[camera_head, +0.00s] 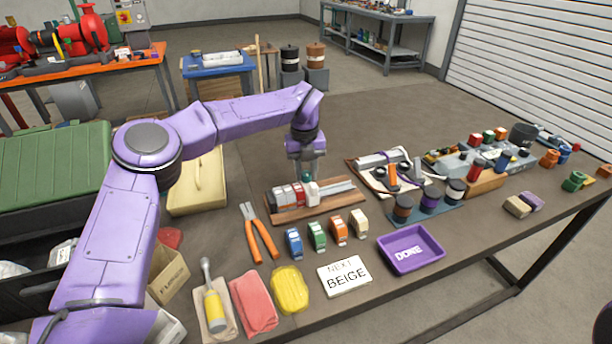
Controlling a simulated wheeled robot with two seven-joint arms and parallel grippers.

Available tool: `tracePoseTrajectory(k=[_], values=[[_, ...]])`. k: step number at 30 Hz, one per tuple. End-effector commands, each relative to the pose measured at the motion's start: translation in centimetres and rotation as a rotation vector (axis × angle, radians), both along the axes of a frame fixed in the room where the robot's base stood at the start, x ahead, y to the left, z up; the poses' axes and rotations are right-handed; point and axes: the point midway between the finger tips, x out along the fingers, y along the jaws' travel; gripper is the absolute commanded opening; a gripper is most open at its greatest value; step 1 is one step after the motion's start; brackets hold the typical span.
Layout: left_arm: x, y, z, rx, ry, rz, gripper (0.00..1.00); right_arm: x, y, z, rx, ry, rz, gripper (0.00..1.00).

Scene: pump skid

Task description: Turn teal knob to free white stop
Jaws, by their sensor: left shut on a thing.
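A wooden board (338,200) on the table bears a metal rail (338,187) with a row of red, grey and white blocks on it. The white stop (312,193) stands at the right end of that row, upright on the rail. My left gripper (306,174) points straight down over the row, just above the white stop. It is shut on the teal knob, of which only a small dark greenish bit shows between the fingertips; its turn angle cannot be told. My right gripper is out of view.
Cloths and a screwdriver (213,300) lie front left. Right are a rack of spools (429,204) and other parts.

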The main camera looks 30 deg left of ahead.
Motion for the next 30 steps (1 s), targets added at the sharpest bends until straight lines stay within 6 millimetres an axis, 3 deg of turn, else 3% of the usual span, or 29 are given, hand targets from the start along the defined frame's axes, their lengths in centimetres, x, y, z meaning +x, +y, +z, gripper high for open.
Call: tracePoseTrajectory(k=[21,22,24,30], values=[[0.06,0.09,0.08,0.002,-0.002,0.077,0.01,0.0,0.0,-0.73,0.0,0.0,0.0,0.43],[0.06,0.09,0.08,0.002,-0.002,0.077,0.34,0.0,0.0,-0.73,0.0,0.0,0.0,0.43],[0.05,0.09,0.07,0.002,-0.002,0.076,0.57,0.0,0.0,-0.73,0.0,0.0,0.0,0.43],[0.03,0.05,0.04,0.001,-0.002,0.075,0.57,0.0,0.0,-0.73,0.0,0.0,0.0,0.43]])
